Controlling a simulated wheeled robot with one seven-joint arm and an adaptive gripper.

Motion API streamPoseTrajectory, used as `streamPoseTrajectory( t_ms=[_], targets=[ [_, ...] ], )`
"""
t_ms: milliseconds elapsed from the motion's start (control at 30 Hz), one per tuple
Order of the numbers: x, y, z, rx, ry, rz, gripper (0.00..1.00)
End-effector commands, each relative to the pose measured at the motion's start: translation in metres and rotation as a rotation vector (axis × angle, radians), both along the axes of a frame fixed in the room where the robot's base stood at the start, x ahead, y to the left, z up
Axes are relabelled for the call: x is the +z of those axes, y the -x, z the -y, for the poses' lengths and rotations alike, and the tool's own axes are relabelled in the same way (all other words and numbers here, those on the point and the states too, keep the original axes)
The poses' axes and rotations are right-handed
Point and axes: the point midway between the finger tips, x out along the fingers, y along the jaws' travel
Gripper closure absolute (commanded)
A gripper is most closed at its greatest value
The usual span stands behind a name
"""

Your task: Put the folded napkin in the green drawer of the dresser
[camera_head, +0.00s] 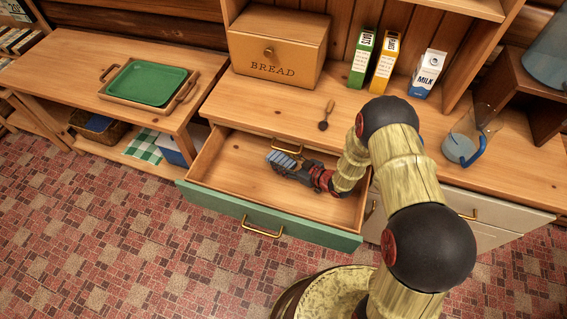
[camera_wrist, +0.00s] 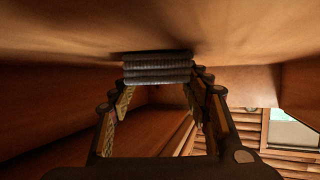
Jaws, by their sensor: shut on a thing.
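The green drawer (camera_head: 228,213) of the dresser is pulled open, with a green front, a brass handle and a bare wooden inside. My gripper (camera_head: 287,167) is inside the drawer, towards its back. It is shut on the folded napkin (camera_head: 280,157), a grey-blue stack of layers. In the wrist view the napkin (camera_wrist: 157,68) sits between the two fingertips of my gripper (camera_wrist: 158,80), close against the drawer's wooden floor (camera_wrist: 70,35). I cannot tell whether it touches the floor. The fingers partly hide the napkin in the head view.
A bench at left holds a green tray (camera_head: 149,82). The drawer's left part is clear.

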Motion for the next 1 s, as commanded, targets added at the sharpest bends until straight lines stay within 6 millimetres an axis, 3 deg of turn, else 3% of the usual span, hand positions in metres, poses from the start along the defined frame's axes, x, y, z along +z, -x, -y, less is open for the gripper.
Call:
streamPoseTrajectory(
  t_ms=[367,400,700,1000],
  targets=[
    [-0.0037,-0.0006,0.0001,-0.001,0.000,0.002,0.76],
    [-0.0026,-0.0005,0.0002,-0.001,0.000,0.002,0.50],
    [-0.0023,-0.0005,0.0001,-0.001,0.000,0.002,0.34],
    [-0.0011,-0.0004,0.0001,0.000,0.000,0.001,0.34]
  ],
)
